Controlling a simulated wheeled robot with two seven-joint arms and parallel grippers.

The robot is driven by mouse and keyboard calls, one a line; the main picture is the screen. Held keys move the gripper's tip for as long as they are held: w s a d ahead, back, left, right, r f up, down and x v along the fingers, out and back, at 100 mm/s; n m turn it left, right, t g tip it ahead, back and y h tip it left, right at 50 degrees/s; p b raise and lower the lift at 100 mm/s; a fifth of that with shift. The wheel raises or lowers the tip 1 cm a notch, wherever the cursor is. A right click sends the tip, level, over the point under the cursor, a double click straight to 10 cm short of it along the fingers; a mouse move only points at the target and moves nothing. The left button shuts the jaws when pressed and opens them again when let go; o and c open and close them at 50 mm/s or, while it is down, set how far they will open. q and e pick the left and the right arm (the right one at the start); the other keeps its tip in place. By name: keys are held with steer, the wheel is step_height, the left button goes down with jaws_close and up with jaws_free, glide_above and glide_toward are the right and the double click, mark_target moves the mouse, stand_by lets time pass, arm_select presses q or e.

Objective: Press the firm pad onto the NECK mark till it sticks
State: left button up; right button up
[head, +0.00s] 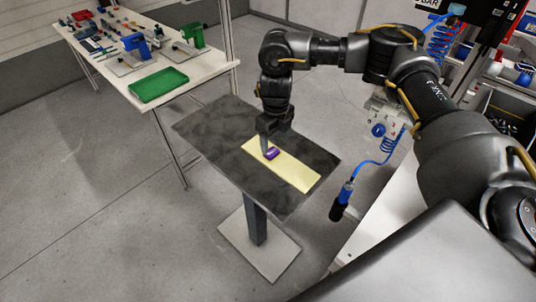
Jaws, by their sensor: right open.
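A small purple block (271,153), which may be the firm pad, lies on a pale yellow strip (295,172) on the dark grey pedestal table (215,130). My right gripper (266,147) points down at the block's far left side, with its fingers very close to it. It is open; I cannot tell whether a finger touches the block. No helmet shell and no readable NECK mark show. My left gripper is out of view.
A long white table (205,68) at the back left holds a green tray (158,85), blue and green clamp-like fixtures and small parts. A blue coiled hose with a tool (343,198) hangs right of the pedestal table. The floor at left is clear.

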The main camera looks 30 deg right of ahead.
mark_target(275, 154)
steer(key=shift+a, duration=0.25)
steer(key=shift+s+a+r, duration=0.1)
steer(key=shift+s, duration=0.05)
steer(key=shift+s+f+p, duration=0.15)
steer(key=shift+f+p, duration=0.15)
steer(key=shift+f, duration=0.05)
steer(key=f, duration=0.3)
steer(key=shift+d+f+p, duration=0.35)
steer(key=shift+f, duration=0.3)
steer(key=shift+a, duration=0.2)
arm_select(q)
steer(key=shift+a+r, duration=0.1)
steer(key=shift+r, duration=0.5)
arm_select(e)
steer(key=c, duration=1.1)
